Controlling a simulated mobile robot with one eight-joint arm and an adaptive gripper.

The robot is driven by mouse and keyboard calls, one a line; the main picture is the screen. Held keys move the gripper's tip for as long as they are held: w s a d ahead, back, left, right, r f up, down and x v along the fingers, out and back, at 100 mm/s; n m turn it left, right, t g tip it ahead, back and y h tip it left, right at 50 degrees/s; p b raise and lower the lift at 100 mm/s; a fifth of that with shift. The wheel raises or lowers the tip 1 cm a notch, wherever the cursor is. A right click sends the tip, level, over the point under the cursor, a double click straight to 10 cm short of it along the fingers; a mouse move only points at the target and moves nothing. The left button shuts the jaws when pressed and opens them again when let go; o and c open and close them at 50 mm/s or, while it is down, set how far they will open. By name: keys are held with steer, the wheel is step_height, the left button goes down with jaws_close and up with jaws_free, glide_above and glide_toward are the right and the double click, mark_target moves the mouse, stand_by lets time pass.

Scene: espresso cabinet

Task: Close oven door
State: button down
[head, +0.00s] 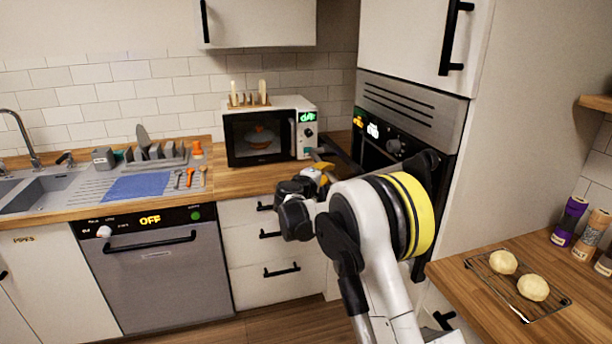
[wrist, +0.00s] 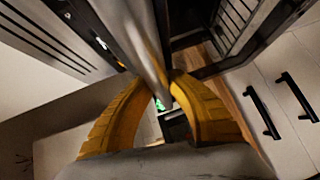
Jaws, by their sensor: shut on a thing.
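The built-in oven (head: 412,104) sits in the tall cabinet at right in the head view, with a steel vent and a black control panel. Its dark door (head: 342,160) appears to stand open, jutting out to the left. My gripper (head: 322,168) is at the outer end of the door. In the wrist view my gripper's yellow fingers (wrist: 164,84) are closed around a grey bar, which looks like the door handle (wrist: 145,40). Wire racks (wrist: 230,20) show in the dark opening at upper right. My arm hides much of the lower oven in the head view.
A microwave (head: 262,137) stands on the wooden counter left of the gripper. Drawers (head: 250,240) and a dishwasher (head: 155,275) lie below. At right, a counter holds a wire rack (head: 528,300) with two dough rounds, and spice jars (head: 570,222).

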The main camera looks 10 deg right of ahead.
steer(key=w+d, duration=0.1)
steer(key=d, duration=1.5)
steer(key=shift+w+d+p, duration=0.25)
steer(key=shift+d+p, duration=0.05)
steer(key=shift+p, duration=0.05)
steer(key=c, duration=1.6)
jaws_free()
steer(key=shift+d, duration=0.1)
steer(key=shift+c, duration=0.2)
steer(key=o, duration=0.4)
steer(key=shift+d, duration=0.15)
steer(key=v, duration=1.1)
steer(key=shift+s, duration=0.1)
steer(key=shift+s+a+r, duration=0.1)
steer(key=shift+s+a, duration=0.25)
steer(key=shift+a, duration=0.05)
